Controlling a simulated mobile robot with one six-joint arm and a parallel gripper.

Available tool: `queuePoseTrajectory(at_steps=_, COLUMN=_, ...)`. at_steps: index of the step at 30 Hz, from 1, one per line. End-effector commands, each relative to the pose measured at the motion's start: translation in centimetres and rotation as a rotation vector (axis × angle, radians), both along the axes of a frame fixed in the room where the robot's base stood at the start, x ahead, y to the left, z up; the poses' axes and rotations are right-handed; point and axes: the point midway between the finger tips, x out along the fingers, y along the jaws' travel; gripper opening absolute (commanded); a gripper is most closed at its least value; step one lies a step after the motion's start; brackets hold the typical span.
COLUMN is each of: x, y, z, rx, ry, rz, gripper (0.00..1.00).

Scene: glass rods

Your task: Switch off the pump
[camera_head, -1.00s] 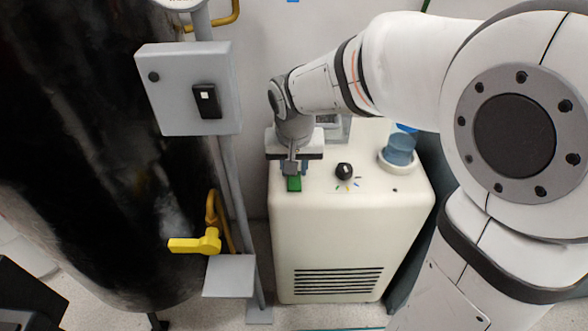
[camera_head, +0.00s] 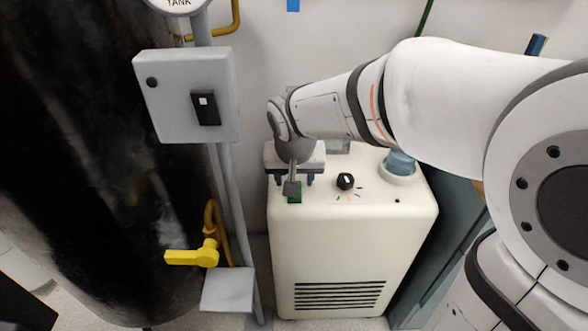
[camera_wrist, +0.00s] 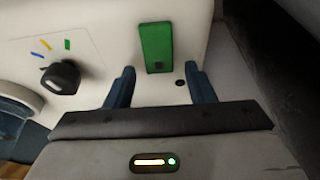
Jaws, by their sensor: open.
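A cream cabinet-like machine (camera_head: 350,240) stands in the middle of the head view; no label shows that it is the pump. A green rocker switch (camera_head: 295,198) sits on its top near the left front edge, partly hidden behind my gripper. My gripper (camera_head: 293,183) is over this switch, pointing down, open and empty. In the wrist view the green switch (camera_wrist: 156,47) lies just beyond and between the two blue fingertips (camera_wrist: 160,76). I cannot tell whether anything touches it. A grey box (camera_head: 188,97) with a black rocker switch (camera_head: 205,107) is on a post to the left.
A black knob (camera_head: 345,181) with coloured marks and a blue-capped or water-filled cup (camera_head: 400,163) stand right of the gripper on the machine's top. A black tank (camera_head: 90,150) and yellow valve handle (camera_head: 193,256) are at left. The floor in front is largely out of view.

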Motion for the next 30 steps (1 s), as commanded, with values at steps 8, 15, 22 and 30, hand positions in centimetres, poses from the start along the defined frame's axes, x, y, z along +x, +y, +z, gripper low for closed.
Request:
queuePoseTrajectory(at_steps=8, x=-0.7, y=0.0, z=2.6, rx=0.001, ry=-0.003, rz=0.001, gripper=0.49)
queuePoseTrajectory(at_steps=15, x=-2.0, y=0.0, z=6.3, rx=0.001, ry=-0.002, rz=0.000, gripper=0.49)
queuePoseTrajectory(at_steps=22, x=-2.5, y=0.0, z=7.4, rx=0.000, ry=0.000, rz=0.000, gripper=0.49)
queuePoseTrajectory(at_steps=30, x=-2.5, y=0.0, z=7.4, rx=0.000, ry=0.000, rz=0.000, gripper=0.49)
